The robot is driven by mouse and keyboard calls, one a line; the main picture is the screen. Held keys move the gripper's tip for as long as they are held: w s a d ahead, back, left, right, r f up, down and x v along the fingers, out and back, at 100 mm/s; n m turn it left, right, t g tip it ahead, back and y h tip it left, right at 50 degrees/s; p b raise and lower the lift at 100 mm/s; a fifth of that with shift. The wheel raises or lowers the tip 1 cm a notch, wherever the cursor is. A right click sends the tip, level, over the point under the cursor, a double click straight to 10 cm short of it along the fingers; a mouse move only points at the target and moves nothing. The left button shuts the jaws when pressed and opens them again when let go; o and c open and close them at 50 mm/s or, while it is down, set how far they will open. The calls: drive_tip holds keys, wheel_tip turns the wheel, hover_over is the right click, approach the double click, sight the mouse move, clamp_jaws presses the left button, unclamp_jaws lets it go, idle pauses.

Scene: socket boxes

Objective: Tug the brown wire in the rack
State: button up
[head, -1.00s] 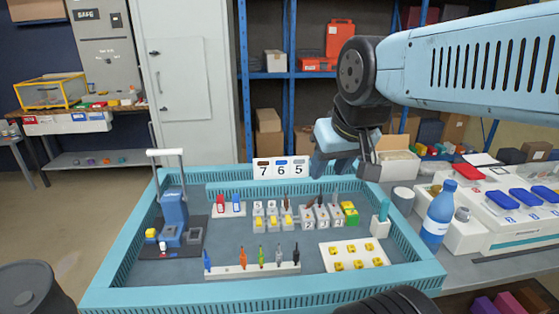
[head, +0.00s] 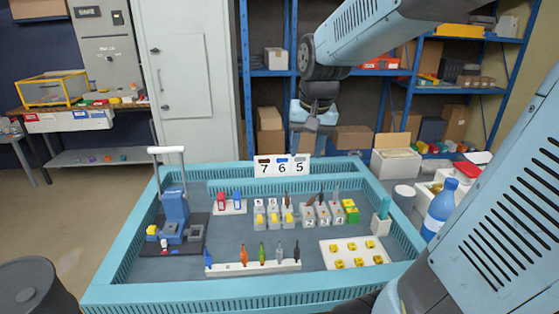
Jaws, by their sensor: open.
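A row of grey socket boxes (head: 273,217) with numbered faces stands in the blue-rimmed tray, with thin wire ends rising from their tops. A brown wire end (head: 286,199) shows on the left group; another dark brownish one (head: 321,198) shows on the right group. They are small, so their seating cannot be told. My gripper (head: 310,152) hangs above the tray's back edge, beyond the socket row and apart from it. It is open and empty, and its fingers are hard to make out.
A card reading 7 6 5 (head: 281,168) stands at the tray's back rim. A white strip (head: 230,269) holds several coloured tools in front of the boxes. A lever press (head: 175,215) stands left; a white plate with yellow pieces (head: 345,262) lies right. A blue bottle (head: 440,207) stands outside the tray.

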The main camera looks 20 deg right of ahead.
sight(286, 198)
drive_tip(key=w+f+m+g, duration=0.3)
drive_tip(key=w+f, duration=0.7)
drive_tip(key=w, duration=0.3)
wheel_tip(286, 198, down, 14)
drive_tip(key=shift+s+a, duration=0.1)
idle(0.3)
clamp_jaws()
idle(0.6)
